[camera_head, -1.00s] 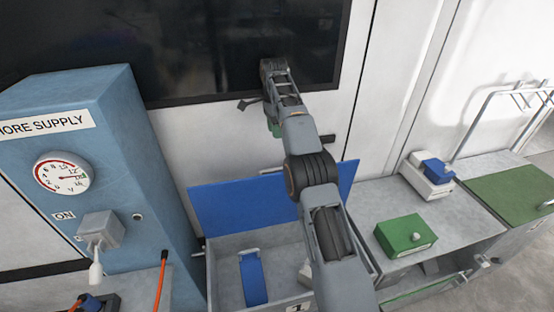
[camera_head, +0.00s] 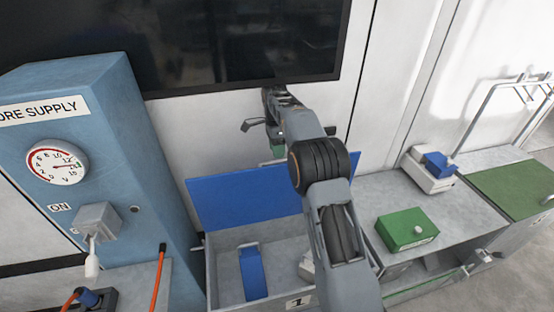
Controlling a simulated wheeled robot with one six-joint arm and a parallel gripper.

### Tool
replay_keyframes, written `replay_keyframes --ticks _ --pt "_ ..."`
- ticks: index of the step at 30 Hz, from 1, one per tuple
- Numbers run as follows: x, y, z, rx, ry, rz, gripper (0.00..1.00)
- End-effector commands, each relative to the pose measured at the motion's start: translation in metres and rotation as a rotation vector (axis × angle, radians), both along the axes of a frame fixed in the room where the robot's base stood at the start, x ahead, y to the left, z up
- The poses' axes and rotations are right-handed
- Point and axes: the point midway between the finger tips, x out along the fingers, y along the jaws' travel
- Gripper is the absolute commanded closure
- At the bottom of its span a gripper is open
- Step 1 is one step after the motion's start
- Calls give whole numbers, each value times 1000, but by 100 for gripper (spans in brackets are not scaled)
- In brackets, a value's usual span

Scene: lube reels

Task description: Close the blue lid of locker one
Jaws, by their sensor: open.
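Locker one (camera_head: 297,303) is a grey box marked "1" at the bottom centre. Its blue lid (camera_head: 235,197) stands raised at the back, against the wall side, so the locker is open. My arm reaches over the locker from the bottom and hides part of the lid and the inside. My gripper (camera_head: 262,124) is open, above and behind the lid's top edge, near the wall. Part of the gripper is hidden by my own arm. Whether it touches the lid cannot be told. Inside the locker lie a blue object (camera_head: 253,272) and a partly hidden white one (camera_head: 307,266).
A blue supply cabinet (camera_head: 110,150) with a gauge stands at left. A dark panel (camera_head: 215,40) is on the wall behind. At right, a grey top carries a green box (camera_head: 407,232) and a white box with a blue part (camera_head: 432,168). A green lid (camera_head: 510,185) lies farther right.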

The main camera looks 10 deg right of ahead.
Motion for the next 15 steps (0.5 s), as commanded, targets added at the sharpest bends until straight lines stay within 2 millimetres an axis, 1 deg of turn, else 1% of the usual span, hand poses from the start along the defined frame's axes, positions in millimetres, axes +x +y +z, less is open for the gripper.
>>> replay_keyframes --ticks 1,6,10,15 --pt "-2 0 -7 0 2 0 58" --pt "-4 0 -24 0 1 0 58" --pt "-6 0 -32 0 0 0 58" --pt "-6 0 -35 0 -1 0 58"
